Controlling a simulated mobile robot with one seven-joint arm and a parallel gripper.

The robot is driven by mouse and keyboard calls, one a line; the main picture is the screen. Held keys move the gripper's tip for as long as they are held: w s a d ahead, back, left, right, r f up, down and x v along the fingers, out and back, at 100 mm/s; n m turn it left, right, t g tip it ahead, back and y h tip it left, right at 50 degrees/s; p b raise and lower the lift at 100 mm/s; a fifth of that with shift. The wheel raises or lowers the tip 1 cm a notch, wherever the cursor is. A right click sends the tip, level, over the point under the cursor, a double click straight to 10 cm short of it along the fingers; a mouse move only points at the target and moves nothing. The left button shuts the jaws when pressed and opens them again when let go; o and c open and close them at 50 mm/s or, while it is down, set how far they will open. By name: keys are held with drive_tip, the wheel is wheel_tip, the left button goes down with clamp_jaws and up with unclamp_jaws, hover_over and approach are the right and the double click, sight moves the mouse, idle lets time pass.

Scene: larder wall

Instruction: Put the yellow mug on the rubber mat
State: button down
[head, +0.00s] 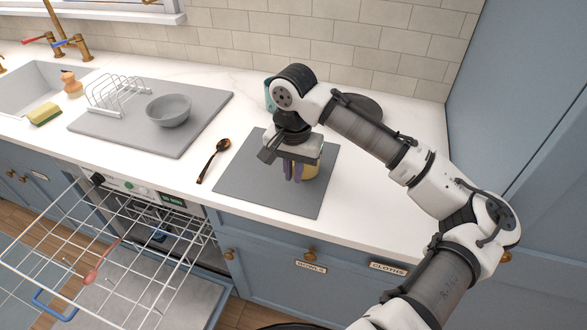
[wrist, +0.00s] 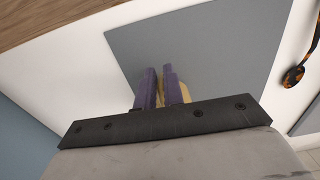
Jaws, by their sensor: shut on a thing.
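The yellow mug (head: 312,171) is upright over the right part of the dark grey rubber mat (head: 242,190) in the head view, partly hidden by my gripper. My gripper (head: 292,178) points down, with its purple fingers shut on the mug. In the wrist view a bit of the yellow mug (wrist: 180,82) shows at the fingers (wrist: 161,88), with the mat (wrist: 215,50) beyond. I cannot tell whether the mug's base touches the mat.
A black-and-copper spoon (head: 214,160) lies left of the mat. A grey mat (head: 190,125) farther left bears a wire rack (head: 117,97) and grey bowl (head: 169,110). A dark round plate (head: 360,106) lies behind my arm. Below, a dishwasher rack (head: 60,250) is pulled out.

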drive_tip(key=shift+f, duration=0.15)
drive_tip(key=c, duration=1.5)
unclamp_jaws()
wheel_tip(320, 180, up, 12)
drive_tip(key=shift+r+b, duration=0.1)
drive_tip(key=shift+b, duration=0.9)
